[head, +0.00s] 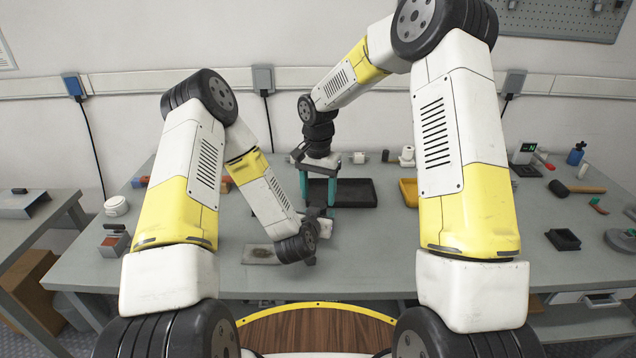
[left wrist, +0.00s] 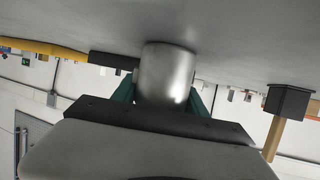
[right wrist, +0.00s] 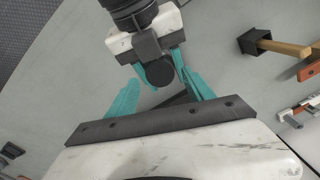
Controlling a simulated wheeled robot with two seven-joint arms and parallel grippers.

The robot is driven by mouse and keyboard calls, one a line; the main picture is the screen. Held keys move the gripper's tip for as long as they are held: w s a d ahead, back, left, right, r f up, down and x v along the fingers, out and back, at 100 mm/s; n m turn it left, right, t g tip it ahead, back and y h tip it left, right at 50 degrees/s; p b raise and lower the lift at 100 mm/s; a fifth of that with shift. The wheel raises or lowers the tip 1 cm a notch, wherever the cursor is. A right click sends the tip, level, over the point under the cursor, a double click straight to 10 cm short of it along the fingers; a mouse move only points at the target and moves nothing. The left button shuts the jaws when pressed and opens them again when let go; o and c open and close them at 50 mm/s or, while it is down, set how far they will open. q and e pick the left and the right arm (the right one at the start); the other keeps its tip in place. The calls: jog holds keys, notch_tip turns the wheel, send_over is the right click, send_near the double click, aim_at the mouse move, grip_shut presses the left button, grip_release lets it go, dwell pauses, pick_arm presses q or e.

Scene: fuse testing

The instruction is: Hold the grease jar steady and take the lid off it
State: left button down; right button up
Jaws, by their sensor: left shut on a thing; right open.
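The grease jar (left wrist: 167,75) is a plain silver cylinder held between the teal fingers of my left gripper (left wrist: 160,98), close to the table. In the head view the jar is mostly hidden behind my arms. Its lid (right wrist: 160,74) shows as a dark round disc from above in the right wrist view, at the left gripper's fingers. My right gripper (right wrist: 160,92) points down over it, teal fingers spread on either side of the lid with gaps. It also shows in the head view (head: 319,194), above the left gripper.
A black tray (head: 360,194) and a yellow bin (head: 409,193) lie behind the grippers. A stained plate (head: 262,254) lies left of the left gripper. A black block (head: 563,239) and a hammer (head: 580,187) are at the right. The table front right of centre is clear.

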aim_at(318, 205)
jog(key=shift+f, duration=1.6)
grip_shut()
jog(key=n, duration=0.7)
jog(key=shift+o, duration=0.5)
grip_release()
jog(key=shift+r, duration=0.1)
